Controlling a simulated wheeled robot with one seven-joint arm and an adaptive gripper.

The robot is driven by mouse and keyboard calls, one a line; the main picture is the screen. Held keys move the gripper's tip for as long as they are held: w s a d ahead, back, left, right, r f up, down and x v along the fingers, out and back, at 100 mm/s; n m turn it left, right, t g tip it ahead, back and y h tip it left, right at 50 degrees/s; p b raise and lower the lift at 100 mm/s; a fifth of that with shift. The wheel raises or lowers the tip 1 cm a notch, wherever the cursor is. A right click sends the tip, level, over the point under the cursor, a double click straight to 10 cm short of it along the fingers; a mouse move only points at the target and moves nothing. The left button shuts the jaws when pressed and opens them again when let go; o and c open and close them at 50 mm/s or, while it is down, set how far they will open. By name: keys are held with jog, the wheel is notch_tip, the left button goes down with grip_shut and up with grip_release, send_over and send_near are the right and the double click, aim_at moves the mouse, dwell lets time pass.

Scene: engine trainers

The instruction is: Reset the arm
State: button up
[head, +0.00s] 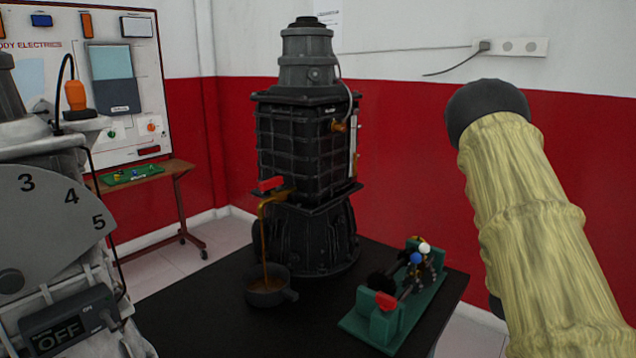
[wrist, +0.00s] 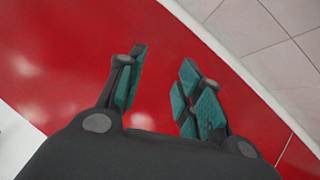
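My arm, in a pale yellow ribbed sleeve with a dark rounded joint, rises at the right of the head view. My gripper is out of the head view. In the wrist view my gripper (wrist: 163,85) has its two teal-padded fingers spread apart with nothing between them. The gripper touches nothing that I can see.
A black table (head: 205,325) holds a tall dark engine trainer (head: 305,140), a small pot (head: 268,290) under its brown stream, and a green stand (head: 370,325) with small parts. A grey machine (head: 45,230) stands at left. A wall socket (head: 515,47) is behind.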

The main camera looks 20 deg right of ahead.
jog(key=s+a+f+n+y+p, duration=0.2)
jog(key=s+a+f+p, duration=0.15)
jog(key=a, duration=0.65)
jog(key=s+a+f+n+y+p, duration=0.15)
jog(key=a+f, duration=0.35)
jog(key=a, duration=0.5)
jog(key=s+a+f+n+y+p, duration=0.2)
jog(key=s+a+f+p, duration=0.15)
jog(key=a, duration=0.65)
jog(key=s+a+n+g+y+p, duration=0.1)
jog(key=s+a+y+p, duration=0.1)
jog(key=s+a, duration=0.7)
jog(key=s+a+n+g+y+p, duration=0.2)
jog(key=s+a, duration=0.7)
jog(key=a, duration=0.7)
jog(key=shift+a+f+y+p, duration=0.15)
jog(key=shift+f+y+p, duration=0.3)
jog(key=shift+y+p, duration=0.4)
